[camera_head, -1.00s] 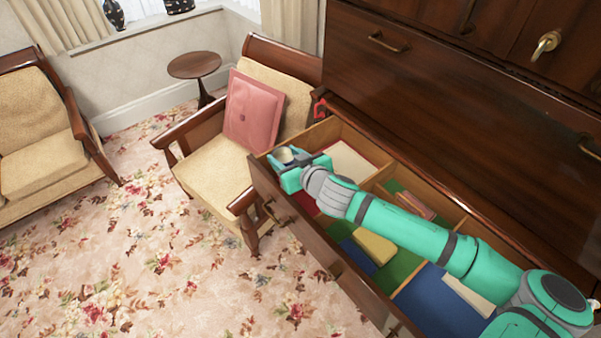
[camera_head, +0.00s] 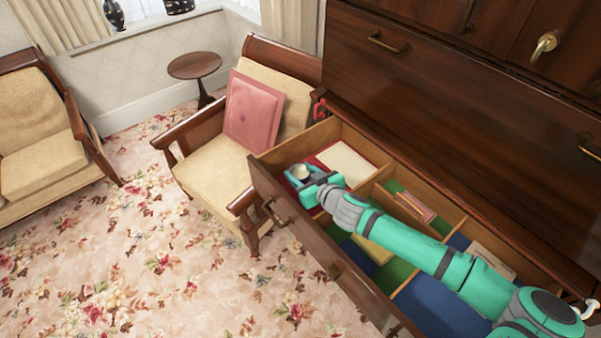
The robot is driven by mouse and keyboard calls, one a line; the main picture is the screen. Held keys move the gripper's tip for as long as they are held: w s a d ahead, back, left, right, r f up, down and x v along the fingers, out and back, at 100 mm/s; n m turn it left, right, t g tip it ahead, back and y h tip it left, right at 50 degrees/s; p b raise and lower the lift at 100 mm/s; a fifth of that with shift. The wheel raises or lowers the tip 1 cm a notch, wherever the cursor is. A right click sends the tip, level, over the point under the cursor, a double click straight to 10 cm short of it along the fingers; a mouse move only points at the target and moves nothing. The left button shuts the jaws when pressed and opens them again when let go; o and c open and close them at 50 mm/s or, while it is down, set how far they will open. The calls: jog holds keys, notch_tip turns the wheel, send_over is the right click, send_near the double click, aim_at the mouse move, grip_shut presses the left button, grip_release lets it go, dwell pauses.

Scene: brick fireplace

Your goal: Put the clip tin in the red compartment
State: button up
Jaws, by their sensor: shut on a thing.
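The clip tin (camera_head: 300,173) is a small round container with a pale top. It sits between the fingers of my gripper (camera_head: 304,177), which is shut on it. Both are inside the open drawer, over its far-left compartment. The red compartment (camera_head: 315,162) shows its red floor around a cream flat item at the drawer's left end. I cannot tell whether the tin touches the floor, since my gripper and wrist hide what is beneath.
The drawer (camera_head: 262,176) has wooden dividers and green and blue compartments. A yellow block (camera_head: 372,250), a pinkish stack (camera_head: 415,207) and a pale item (camera_head: 492,262) lie in it. An armchair (camera_head: 215,170) with a pink cushion (camera_head: 253,113) stands close to its left end.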

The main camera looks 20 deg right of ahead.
jog(key=shift+f, duration=0.65)
jog(key=o, duration=1)
jog(key=shift+s+f, duration=0.1)
jog(key=shift+f, duration=0.05)
jog(key=shift+r, duration=0.35)
jog(key=v, duration=1.2)
jog(key=shift+r, duration=0.4)
